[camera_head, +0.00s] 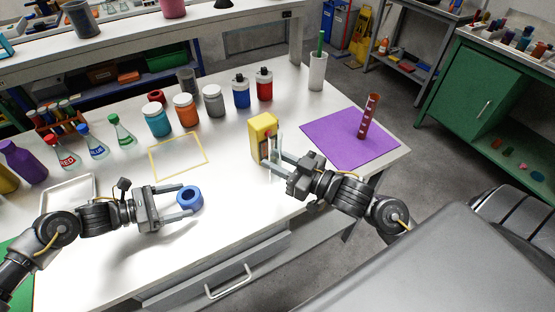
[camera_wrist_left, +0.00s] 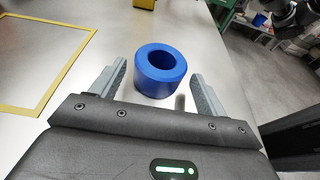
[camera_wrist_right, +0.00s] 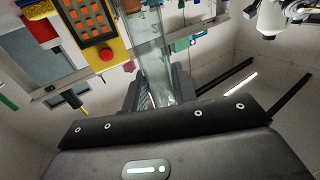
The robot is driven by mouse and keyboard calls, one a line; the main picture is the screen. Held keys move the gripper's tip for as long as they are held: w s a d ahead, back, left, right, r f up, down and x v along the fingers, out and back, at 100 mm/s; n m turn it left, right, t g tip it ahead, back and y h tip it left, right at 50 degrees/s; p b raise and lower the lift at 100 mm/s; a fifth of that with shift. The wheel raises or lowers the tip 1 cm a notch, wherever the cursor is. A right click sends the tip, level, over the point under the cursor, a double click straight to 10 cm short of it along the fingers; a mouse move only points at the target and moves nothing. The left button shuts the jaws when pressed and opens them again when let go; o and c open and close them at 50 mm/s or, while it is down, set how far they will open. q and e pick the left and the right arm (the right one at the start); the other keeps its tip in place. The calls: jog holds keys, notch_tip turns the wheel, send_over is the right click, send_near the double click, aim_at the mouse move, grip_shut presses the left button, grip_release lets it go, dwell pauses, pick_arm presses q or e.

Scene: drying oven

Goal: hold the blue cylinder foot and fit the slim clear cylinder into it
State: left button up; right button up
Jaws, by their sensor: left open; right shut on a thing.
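The blue cylinder foot (camera_head: 190,198) is a thick ring with a round hole facing up, standing on the white table. My left gripper (camera_head: 184,203) is open, with its fingers on either side of the foot. In the left wrist view the foot (camera_wrist_left: 160,70) lies between and slightly beyond the fingertips (camera_wrist_left: 160,85), with gaps beside it. My right gripper (camera_head: 270,154) is shut on the slim clear cylinder (camera_wrist_right: 150,50), which stands about upright in front of the yellow device. In the head view the clear cylinder (camera_head: 276,147) is faint, and its lower end is hard to make out.
A yellow device with a red button (camera_head: 262,135) stands right behind the clear cylinder. A purple mat (camera_head: 345,145) bears a red tube. Several jars and flasks line the back. A yellow frame (camera_head: 178,157) lies behind the foot. The table between both grippers is clear.

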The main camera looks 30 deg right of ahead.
pick_arm(q)
jog(key=shift+w+d+f+b, duration=0.1)
jog(key=shift+d+f+b, duration=0.4)
jog(key=shift+d, duration=0.25)
jog(key=shift+d+r, duration=0.1)
jog(key=shift+d, duration=0.25)
jog(key=c, duration=0.6)
dwell(0.8)
